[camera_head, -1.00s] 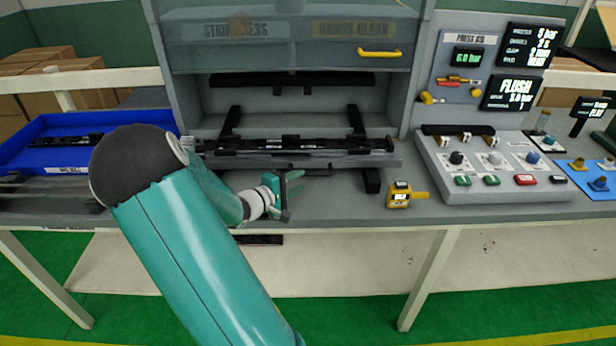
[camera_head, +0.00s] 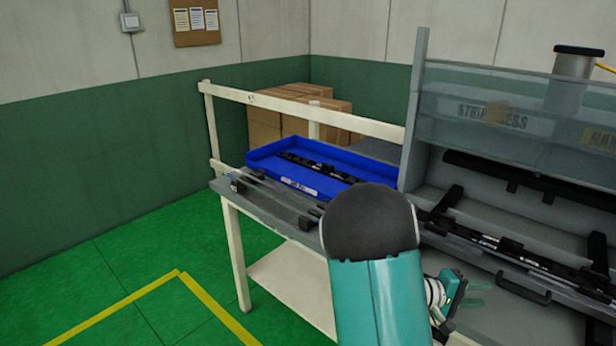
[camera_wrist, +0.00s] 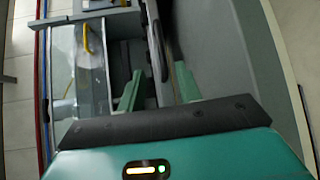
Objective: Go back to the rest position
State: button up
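My gripper (camera_head: 474,294) is at the lower right of the head view, in front of the press bench's front edge. In the wrist view its two green fingers (camera_wrist: 158,82) stand apart with nothing held between them, so it is open. The press (camera_head: 470,150) with its clear raised guard is at the right of the head view. A dark strip with black clips (camera_head: 490,240) lies in the press, apart from my gripper. My teal arm hides part of the bench front.
A blue tray (camera_head: 262,166) holding dark strips sits on the bench's left part. Grey strips (camera_head: 268,198) lie in front of it. Cardboard boxes (camera_head: 265,125) stand behind the rail (camera_head: 310,110). Green floor with yellow lines (camera_head: 135,297) is clear at the left.

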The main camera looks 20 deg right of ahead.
jog(key=a+r+t+y, duration=0.3)
jog(key=a+r+y, duration=0.1)
jog(key=a, duration=1)
jog(key=s+a+r+n+t+y, duration=0.1)
jog(key=a+r+t+y, duration=0.3)
jog(key=a, duration=1)
jog(key=s+a+r+n+t+y, duration=0.1)
jog(key=a+r+t+y, duration=0.2)
jog(key=a, duration=1.1)
notch_tip(320, 180, up, 3)
jog(key=y, duration=0.4)
jog(key=shift+s+r+t+y, duration=0.15)
jog(key=shift+s+t+y, duration=0.05)
jog(key=shift+t+y, duration=0.1)
jog(key=shift+d, duration=0.25)
